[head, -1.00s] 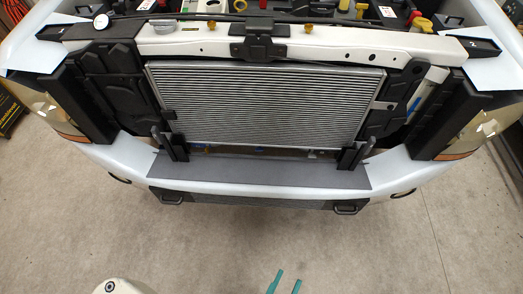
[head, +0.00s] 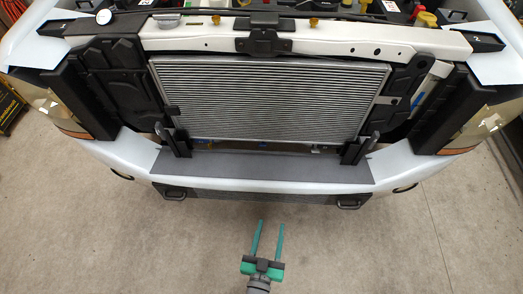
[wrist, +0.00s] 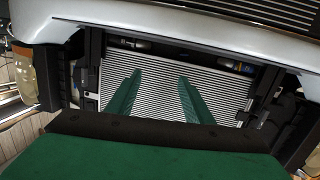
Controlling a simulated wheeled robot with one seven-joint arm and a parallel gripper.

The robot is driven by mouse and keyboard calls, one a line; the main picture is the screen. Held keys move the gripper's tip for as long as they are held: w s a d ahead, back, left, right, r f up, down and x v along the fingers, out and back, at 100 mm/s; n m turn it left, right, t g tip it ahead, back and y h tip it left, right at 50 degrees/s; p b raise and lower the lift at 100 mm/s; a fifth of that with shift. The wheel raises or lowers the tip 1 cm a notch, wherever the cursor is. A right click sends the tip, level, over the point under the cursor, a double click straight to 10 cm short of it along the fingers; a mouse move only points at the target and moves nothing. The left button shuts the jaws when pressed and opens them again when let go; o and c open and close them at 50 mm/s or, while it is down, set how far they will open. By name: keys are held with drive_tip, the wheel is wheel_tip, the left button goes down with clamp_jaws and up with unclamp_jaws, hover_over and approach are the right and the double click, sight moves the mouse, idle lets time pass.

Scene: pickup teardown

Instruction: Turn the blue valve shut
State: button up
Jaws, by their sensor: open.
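A small blue part (head: 207,143), which looks like the blue valve, sits low under the left part of the radiator, behind the grey front ledge. It also shows in the wrist view as a blue spot (wrist: 238,67) at the radiator's edge, right of my fingers. It is too small to tell how it is turned. A fainter blue spot (head: 262,146) lies farther right along that gap. My gripper (head: 271,222) is open and empty in front of the bumper, apart from the blue part. Its green fingers also show in the wrist view (wrist: 160,74).
The silver radiator (head: 270,100) fills the middle of the truck front. Black upright brackets (head: 357,149) stand at both ends of the grey ledge (head: 260,168). The white bumper (head: 125,155) lies in front. The floor before the truck is clear.

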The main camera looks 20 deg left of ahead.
drive_tip(key=w+a+f+n+y, duration=0.1)
drive_tip(key=w+a+f, duration=0.1)
drive_tip(key=w, duration=0.3)
drive_tip(key=w+a+f, duration=0.1)
drive_tip(key=w+a, duration=0.2)
drive_tip(key=w, duration=0.2)
drive_tip(key=n+t+y, duration=0.1)
drive_tip(key=n+y, duration=0.1)
approach(263, 155)
drive_tip(key=r, duration=0.1)
drive_tip(key=s+r, duration=0.2)
drive_tip(key=r, duration=0.1)
drive_tip(key=x, duration=1.1)
drive_tip(key=shift+w+f, duration=0.1)
drive_tip(key=shift+w, duration=0.3)
drive_tip(key=shift+d, duration=0.1)
drive_tip(key=c, duration=1)
